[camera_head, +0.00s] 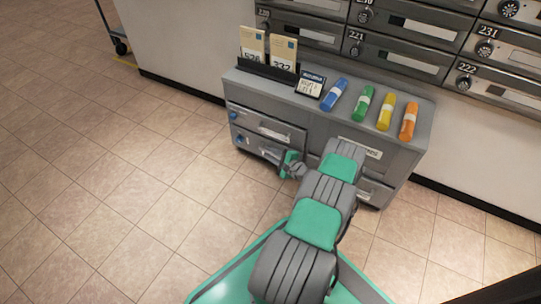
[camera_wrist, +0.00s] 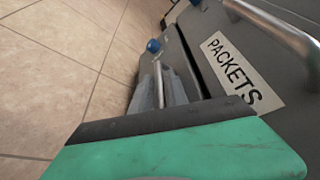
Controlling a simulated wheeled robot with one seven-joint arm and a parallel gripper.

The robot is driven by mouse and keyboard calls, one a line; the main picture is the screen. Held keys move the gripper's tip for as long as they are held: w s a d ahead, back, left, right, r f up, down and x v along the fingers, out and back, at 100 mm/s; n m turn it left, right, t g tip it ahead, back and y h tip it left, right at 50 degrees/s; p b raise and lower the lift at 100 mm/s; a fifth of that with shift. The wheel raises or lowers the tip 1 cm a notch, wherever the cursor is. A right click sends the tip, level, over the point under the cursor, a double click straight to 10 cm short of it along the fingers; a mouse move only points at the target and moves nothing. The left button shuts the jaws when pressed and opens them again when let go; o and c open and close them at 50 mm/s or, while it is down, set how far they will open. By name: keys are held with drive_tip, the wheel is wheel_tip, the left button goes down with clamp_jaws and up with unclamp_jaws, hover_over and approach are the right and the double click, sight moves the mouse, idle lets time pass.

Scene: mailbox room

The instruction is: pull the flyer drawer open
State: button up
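The grey cabinet (camera_head: 315,130) stands against the wall below the mailboxes. On its left side are an upper drawer (camera_head: 262,123) and a lower drawer (camera_head: 258,148), each with a blue knob at its left end. No label reading flyer is legible. My gripper (camera_head: 288,163) is low in front of the lower left drawer, and my arm covers part of the cabinet front. In the wrist view a PACKETS label (camera_wrist: 231,70) and a metal bar handle (camera_wrist: 275,24) show. The gripper's teal-and-dark body hides much of the area beside a blue knob (camera_wrist: 153,46); its finger opening is unclear.
Blue (camera_head: 334,94), green (camera_head: 363,103), yellow (camera_head: 386,112) and orange (camera_head: 409,120) rolls lie on the cabinet top. A dark rack (camera_head: 267,69) holds cards at its left. Tiled floor (camera_head: 130,180) is free to the left; a cart (camera_head: 117,35) stands far left.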

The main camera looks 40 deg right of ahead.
drive_tip(key=shift+w, duration=0.1)
clamp_jaws()
idle(1.4)
